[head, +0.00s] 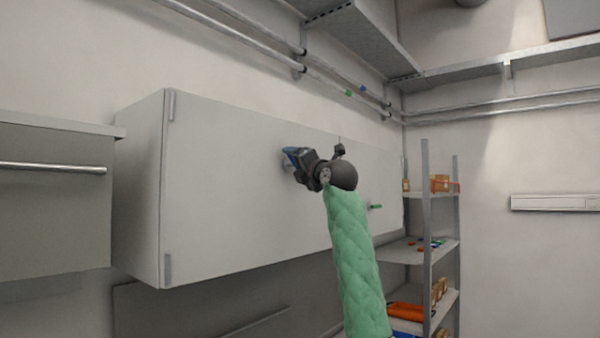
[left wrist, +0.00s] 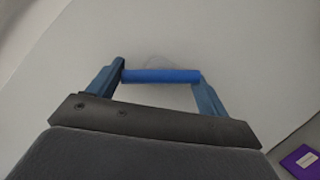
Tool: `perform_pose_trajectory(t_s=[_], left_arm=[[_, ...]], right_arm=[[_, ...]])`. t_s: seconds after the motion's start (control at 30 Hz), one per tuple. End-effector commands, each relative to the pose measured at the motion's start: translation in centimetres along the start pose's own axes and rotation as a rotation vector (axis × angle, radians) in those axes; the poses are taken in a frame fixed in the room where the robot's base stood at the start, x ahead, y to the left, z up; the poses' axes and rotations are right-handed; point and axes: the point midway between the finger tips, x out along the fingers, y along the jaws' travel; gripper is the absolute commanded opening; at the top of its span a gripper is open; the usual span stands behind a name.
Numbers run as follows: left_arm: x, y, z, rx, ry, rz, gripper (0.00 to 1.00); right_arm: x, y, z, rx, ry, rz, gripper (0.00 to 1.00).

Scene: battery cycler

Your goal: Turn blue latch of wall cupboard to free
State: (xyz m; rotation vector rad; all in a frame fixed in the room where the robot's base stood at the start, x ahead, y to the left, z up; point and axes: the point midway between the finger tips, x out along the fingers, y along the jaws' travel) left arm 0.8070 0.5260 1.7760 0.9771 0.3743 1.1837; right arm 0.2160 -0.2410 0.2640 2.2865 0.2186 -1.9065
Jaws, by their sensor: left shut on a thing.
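The wall cupboard (head: 225,190) is a light grey box on the wall in the head view, its front closed. The blue latch (head: 286,153) is on the cupboard front, mostly hidden behind my left gripper (head: 293,161). In the left wrist view the blue latch (left wrist: 162,76) is a bright blue bar lying about level between the two fingertips. My left gripper (left wrist: 162,80) is shut on it, a finger at each end. A green handle (head: 375,206) sits further right on the cupboard front. My right gripper is not in view.
A grey cabinet with a bar handle (head: 50,168) hangs at the left. A shelf rack (head: 427,250) with orange and other small items stands at the right. Pipes (head: 270,48) run along the wall above. A purple object (left wrist: 301,161) shows at the lower right of the wrist view.

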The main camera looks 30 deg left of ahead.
Motion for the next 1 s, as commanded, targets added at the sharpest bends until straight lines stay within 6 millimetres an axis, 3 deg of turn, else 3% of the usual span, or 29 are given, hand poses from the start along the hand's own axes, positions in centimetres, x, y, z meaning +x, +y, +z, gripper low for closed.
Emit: perform_pose_trajectory(t_s=[0.33, 0.7, 1.0], left_arm=[[-0.1, 0.3, -0.2, 0.289, -0.002, -0.121, 0.37], [-0.1, 0.5, 0.0, 0.586, -0.003, -0.242, 0.37], [0.0, 0.7, 0.2, 0.736, -0.002, -0.303, 0.37]], right_arm=[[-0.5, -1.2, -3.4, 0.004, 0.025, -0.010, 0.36], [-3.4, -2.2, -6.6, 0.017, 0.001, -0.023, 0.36], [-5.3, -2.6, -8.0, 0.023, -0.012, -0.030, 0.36]])
